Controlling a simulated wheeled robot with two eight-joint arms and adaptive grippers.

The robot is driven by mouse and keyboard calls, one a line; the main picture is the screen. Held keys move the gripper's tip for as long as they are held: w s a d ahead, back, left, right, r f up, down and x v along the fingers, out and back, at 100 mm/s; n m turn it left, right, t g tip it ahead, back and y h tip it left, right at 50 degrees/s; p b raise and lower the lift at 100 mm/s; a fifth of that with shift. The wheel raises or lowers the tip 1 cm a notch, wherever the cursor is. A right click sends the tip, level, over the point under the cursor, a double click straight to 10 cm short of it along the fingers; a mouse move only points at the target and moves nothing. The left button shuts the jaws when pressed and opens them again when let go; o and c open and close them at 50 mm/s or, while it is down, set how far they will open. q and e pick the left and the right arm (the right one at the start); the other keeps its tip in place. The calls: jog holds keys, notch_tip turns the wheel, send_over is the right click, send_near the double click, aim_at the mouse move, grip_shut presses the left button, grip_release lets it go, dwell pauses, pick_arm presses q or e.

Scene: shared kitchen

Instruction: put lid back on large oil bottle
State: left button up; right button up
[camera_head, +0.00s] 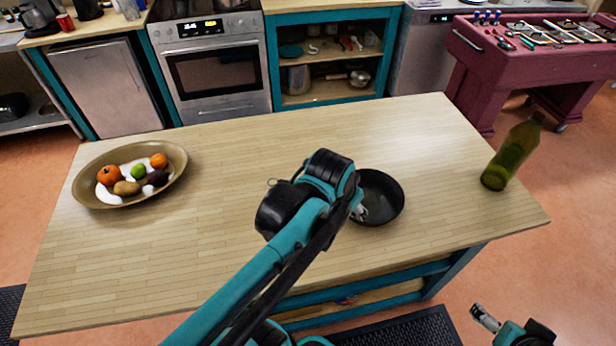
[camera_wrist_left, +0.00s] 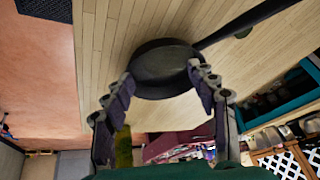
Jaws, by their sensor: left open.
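A tall green oil bottle (camera_head: 510,152) stands upright near the right end of the wooden table in the head view. Its top is dark, and I cannot tell whether a lid is on it. Part of it shows beside the left finger in the left wrist view (camera_wrist_left: 123,148). My left gripper (camera_wrist_left: 162,76) is open and empty over the table by the black pan; in the head view my arm mostly hides it. A small dark round thing (camera_wrist_left: 243,32) lies beside the pan's handle; I cannot tell whether it is the lid. My right gripper (camera_head: 484,318) is low, off the table's front edge.
The black pan (camera_head: 385,200) sits right beside my left gripper, its handle hidden by my arm in the head view. A fruit bowl (camera_head: 178,160) stands at the table's left. The table between pan and bottle is clear.

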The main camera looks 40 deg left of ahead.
pick_arm(q)
jog(key=w+a+f+g+p, duration=0.1)
jog(key=w+a, duration=0.2)
jog(key=a, duration=0.3)
jog(key=w+a+f+m+g+p, duration=0.1)
jog(key=w+a+f+g+p, duration=0.1)
jog(key=a, duration=0.4)
jog(key=w+a+f+m+g+p, duration=0.1)
jog(key=w+a+g, duration=0.1)
jog(key=w+a, duration=0.2)
jog(key=shift+w+a+f+h, duration=0.1)
jog(key=shift+w+a+h, duration=0.05)
jog(key=shift+a, duration=0.55)
jog(key=shift+w+a+f+h, duration=0.1)
jog(key=shift+a+h, duration=0.05)
jog(key=shift+a, duration=0.55)
jog(key=shift+a+f+m, duration=0.1)
jog(key=shift+a+m, duration=0.1)
jog(key=shift+m, duration=0.1)
jog(key=shift+f, duration=0.1)
jog(key=shift+f, duration=1.2)
jog(key=shift+d+f, duration=0.1)
notch_tip(320, 180, down, 5)
jog(key=shift+f+b, duration=0.1)
jog(key=shift+b, duration=0.95)
